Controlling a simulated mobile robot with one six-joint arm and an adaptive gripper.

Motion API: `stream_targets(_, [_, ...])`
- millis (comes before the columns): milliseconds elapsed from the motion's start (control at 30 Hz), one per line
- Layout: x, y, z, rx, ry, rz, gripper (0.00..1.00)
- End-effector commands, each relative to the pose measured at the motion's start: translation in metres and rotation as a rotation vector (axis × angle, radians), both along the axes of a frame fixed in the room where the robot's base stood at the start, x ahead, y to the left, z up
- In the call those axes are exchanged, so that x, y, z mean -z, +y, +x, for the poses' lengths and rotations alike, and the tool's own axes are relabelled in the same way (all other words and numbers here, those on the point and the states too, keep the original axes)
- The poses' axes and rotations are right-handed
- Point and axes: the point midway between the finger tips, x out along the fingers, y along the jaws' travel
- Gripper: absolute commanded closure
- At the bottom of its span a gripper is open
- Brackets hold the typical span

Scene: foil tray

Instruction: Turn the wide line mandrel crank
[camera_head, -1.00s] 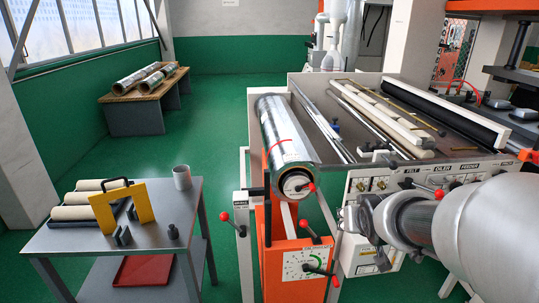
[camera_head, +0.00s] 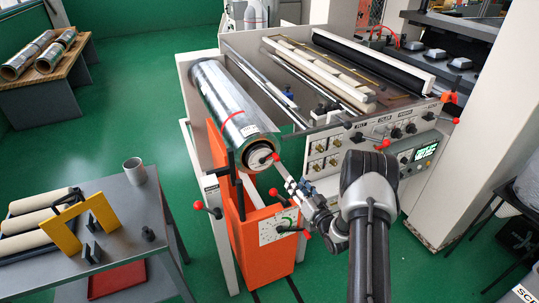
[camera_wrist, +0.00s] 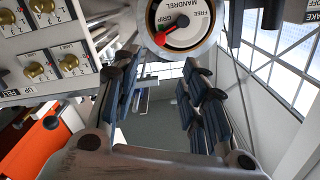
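The wide foil roll (camera_head: 235,106) lies on its mandrel at the left of the machine in the head view. Its near end has a round face with a crank ending in a red knob (camera_head: 275,157). The wrist view shows a round dial face (camera_wrist: 183,22) with inverted lettering including "MANDREL", and a red handle (camera_wrist: 160,38) at its lower left. My gripper (camera_head: 287,183) is just below and right of the knob. In the wrist view my gripper (camera_wrist: 163,68) is open, with the handle beyond its fingertips and nothing between them.
An orange stand (camera_head: 230,225) below the roll carries another dial (camera_head: 278,226) and red-knobbed levers. A grey table (camera_head: 125,205) with a yellow frame (camera_head: 62,233) and a cup (camera_head: 134,171) stands left.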

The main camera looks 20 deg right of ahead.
Motion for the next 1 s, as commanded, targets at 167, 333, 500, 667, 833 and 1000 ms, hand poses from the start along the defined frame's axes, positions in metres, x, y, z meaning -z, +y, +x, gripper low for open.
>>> stream_targets(167, [0.003,0.0,0.005,-0.004,-0.019,0.012,0.6])
stream_targets(333, [0.004,0.003,0.033,-0.005,-0.019,0.01,0.6])
stream_targets(500, [0.005,0.004,0.07,-0.004,-0.018,0.01,0.6])
stream_targets(667, [0.004,0.006,0.106,-0.005,-0.019,0.009,0.6])
stream_targets(833, [0.004,0.007,0.139,-0.003,-0.018,0.011,0.6])
stream_targets(1000, [0.005,0.007,0.161,-0.002,-0.016,0.012,0.6])
